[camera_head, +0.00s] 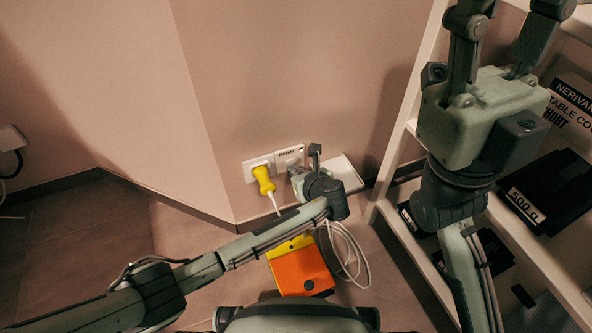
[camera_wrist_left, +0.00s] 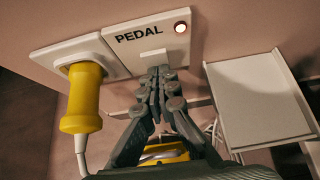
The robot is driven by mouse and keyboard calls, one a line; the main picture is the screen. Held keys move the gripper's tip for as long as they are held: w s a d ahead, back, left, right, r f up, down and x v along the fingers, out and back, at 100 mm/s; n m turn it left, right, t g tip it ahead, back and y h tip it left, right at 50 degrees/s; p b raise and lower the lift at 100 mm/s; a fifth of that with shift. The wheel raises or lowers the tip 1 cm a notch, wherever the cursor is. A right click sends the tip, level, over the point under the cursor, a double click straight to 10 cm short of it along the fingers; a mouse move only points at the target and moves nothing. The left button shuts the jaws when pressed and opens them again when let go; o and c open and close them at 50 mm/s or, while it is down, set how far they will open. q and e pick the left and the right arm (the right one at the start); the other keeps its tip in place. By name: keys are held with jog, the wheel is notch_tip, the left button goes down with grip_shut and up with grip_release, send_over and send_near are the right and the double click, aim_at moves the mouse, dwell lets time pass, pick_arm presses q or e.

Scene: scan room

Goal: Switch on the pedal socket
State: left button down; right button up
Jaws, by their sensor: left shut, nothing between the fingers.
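The pedal socket is a white wall plate (camera_head: 289,155) marked PEDAL, low on the pink wall; it fills the upper part of the left wrist view (camera_wrist_left: 125,55). A round light (camera_wrist_left: 181,27) at its upper right corner glows white with a red rim. A small pale rocker (camera_wrist_left: 152,56) sits below the lettering. My left gripper (camera_wrist_left: 160,76) is shut and empty, its tips right at the rocker's lower edge; whether they touch it I cannot tell. My right gripper (camera_head: 508,22) has its fingers apart, pointing up, far from the socket, its tips partly cut off.
A yellow plug (camera_head: 263,180) with a white cable sits in the plate left of the switch. A white box or ledge (camera_wrist_left: 258,100) juts out at the right. An orange and yellow pedal (camera_head: 300,270) lies on the floor. A white shelf (camera_head: 410,95) with black packs stands right.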

pick_arm(q)
jog(key=shift+w+a+r+p, duration=0.1)
jog(key=shift+r+p, duration=0.8)
notch_tip(320, 180, up, 10)
jog(key=shift+f, duration=0.1)
dwell(0.4)
